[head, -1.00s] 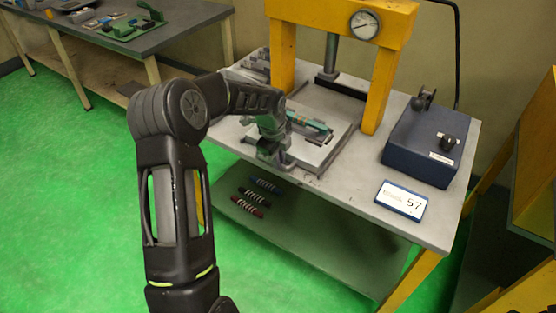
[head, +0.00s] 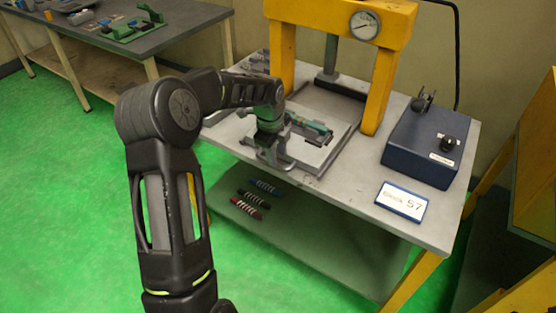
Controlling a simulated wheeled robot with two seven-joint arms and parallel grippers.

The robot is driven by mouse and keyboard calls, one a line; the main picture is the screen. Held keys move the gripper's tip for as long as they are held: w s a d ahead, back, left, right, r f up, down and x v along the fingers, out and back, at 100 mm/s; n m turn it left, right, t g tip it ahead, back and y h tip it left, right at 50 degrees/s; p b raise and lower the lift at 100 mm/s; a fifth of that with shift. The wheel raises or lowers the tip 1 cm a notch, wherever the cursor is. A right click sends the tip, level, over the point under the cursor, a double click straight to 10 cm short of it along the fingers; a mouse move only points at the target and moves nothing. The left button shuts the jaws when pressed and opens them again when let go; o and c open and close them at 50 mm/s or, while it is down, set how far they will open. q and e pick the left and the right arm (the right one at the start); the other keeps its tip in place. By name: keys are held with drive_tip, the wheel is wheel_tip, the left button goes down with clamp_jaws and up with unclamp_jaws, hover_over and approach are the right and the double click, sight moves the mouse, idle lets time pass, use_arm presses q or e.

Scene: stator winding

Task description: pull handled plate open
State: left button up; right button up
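The plate (head: 326,152) is a flat light-grey square on the table in front of the yellow press. A dark and green fixture (head: 312,127) lies on it. My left gripper (head: 279,163) reaches down at the plate's front left edge, where a handle would be hidden behind it. Its fingers are small and partly covered by the wrist, so I cannot tell if they are open or shut, or whether they touch the plate. My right gripper is not in view.
A yellow press frame (head: 385,75) with a round gauge (head: 364,25) stands behind the plate. A dark blue box (head: 425,145) and a small sign (head: 402,201) are on the right. Several striped rods (head: 254,199) lie on the lower shelf (head: 320,245).

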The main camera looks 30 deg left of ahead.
use_arm(q)
drive_tip(key=r, duration=0.4)
drive_tip(key=shift+s+r, duration=0.15)
drive_tip(key=shift+s, duration=0.25)
